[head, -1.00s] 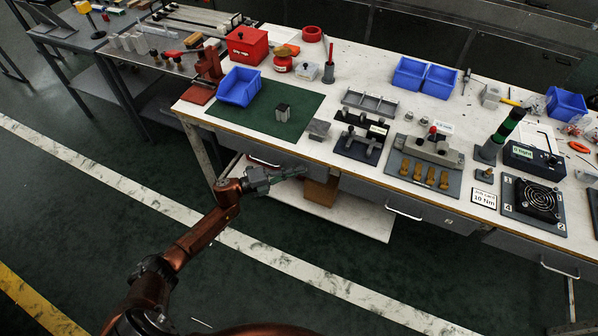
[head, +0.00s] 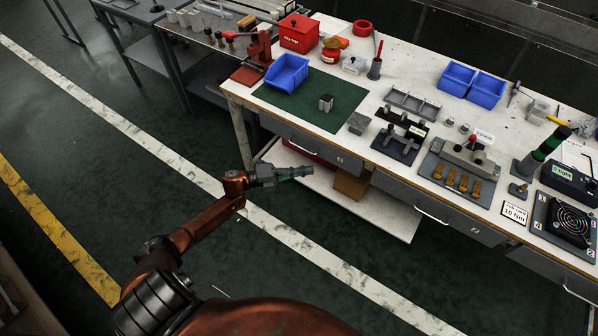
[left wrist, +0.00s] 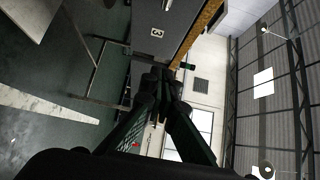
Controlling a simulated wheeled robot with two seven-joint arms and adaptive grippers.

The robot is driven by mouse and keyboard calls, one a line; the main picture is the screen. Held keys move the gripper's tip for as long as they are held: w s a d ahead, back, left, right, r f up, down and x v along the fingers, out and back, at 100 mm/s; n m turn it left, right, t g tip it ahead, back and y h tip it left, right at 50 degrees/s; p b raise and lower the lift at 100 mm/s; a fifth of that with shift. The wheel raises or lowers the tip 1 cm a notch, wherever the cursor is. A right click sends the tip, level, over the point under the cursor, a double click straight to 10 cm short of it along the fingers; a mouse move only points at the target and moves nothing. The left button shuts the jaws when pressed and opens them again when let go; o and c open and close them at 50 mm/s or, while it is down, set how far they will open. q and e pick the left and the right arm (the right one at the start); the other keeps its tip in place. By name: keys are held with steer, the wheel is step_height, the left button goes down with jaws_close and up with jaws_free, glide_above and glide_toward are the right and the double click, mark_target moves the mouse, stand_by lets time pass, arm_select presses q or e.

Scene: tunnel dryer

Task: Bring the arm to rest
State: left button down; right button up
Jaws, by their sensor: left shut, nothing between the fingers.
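My left gripper (head: 298,172) is shut and empty. In the head view it is in the air in front of the workbench, and in the picture it overlaps the floor and the space under the tabletop. My copper-coloured left arm (head: 205,228) reaches up to it from the lower part of the picture. In the left wrist view the fingers (left wrist: 163,88) come together at their tips with nothing between them. A drawer front shows beyond them. My right gripper is not in view.
The workbench (head: 236,92) holds a green mat (head: 345,100), a blue bin (head: 287,74), a red box (head: 299,33), metal fixtures and a fan (head: 570,222). Grey drawers (head: 312,143) and a lower shelf (head: 385,212) face me. Open floor (head: 90,190) lies to the left.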

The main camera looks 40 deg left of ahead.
arm_select(q)
steer(key=shift+v, duration=1.1)
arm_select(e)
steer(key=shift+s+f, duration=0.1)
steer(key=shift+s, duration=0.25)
arm_select(q)
steer(key=shift+f, duration=0.15)
